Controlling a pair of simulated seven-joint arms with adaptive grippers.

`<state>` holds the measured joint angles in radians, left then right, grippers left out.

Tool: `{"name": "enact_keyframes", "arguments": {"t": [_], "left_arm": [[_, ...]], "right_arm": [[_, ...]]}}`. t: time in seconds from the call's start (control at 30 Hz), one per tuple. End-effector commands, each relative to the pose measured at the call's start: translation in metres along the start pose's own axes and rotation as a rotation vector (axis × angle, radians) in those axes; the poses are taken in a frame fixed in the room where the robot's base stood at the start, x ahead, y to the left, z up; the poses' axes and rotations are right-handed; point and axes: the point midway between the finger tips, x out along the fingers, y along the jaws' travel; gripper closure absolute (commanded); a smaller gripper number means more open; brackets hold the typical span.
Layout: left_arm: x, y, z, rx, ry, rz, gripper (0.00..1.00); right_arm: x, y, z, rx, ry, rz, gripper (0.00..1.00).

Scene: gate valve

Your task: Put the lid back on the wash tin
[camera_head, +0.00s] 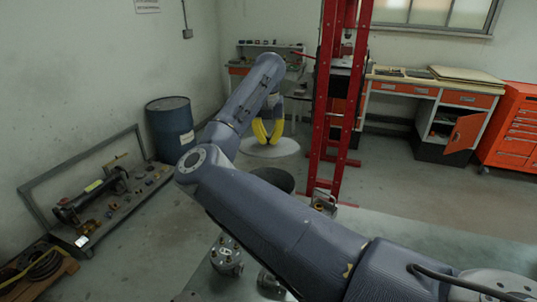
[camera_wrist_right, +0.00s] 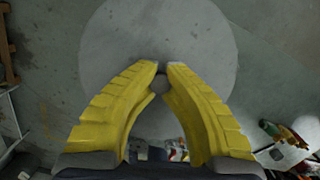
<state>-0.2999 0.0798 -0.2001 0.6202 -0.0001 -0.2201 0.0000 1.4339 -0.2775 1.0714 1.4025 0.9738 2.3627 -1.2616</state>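The lid (camera_head: 282,148) is a pale grey disc, roughly level, at the fingertips of my right gripper (camera_head: 267,143). In the right wrist view the lid (camera_wrist_right: 158,30) fills the upper middle, and the yellow fingers of my right gripper (camera_wrist_right: 163,70) close around its small dark knob. The wash tin (camera_head: 275,179) is a dark round open container, just below and nearer than the lid in the head view. My right arm hides its lower part. The lid is apart from the tin's rim. My left gripper is not in view.
Metal flanged parts (camera_head: 226,256) stand on the bench (camera_head: 405,235), partly behind my arm. A small metal item (camera_head: 323,203) stands right of the tin. A red press frame (camera_head: 323,110) rises close to the right of the lid. A blue drum (camera_head: 171,128) stands left on the floor.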

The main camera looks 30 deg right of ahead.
Motion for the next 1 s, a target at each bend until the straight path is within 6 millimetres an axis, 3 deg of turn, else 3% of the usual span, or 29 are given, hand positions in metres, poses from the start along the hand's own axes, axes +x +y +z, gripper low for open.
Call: {"name": "enact_keyframes", "arguments": {"t": [0.2, 0.37, 0.47, 0.8, 1.0], "left_arm": [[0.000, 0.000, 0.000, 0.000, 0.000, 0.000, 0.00], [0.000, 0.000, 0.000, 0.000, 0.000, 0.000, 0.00], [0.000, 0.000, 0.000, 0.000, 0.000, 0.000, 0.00], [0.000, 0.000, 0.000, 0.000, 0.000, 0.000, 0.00], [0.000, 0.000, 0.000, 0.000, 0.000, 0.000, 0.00]], "right_arm": [[-0.029, 0.001, 0.005, -0.001, -0.001, 0.001, 1.00], [-0.035, 0.000, 0.004, 0.000, -0.009, -0.001, 1.00], [-0.023, -0.003, 0.001, 0.002, -0.017, -0.003, 1.00], [0.059, -0.030, -0.018, 0.025, -0.062, -0.011, 1.00], [0.093, -0.032, -0.023, 0.022, -0.092, -0.010, 1.00]]}}
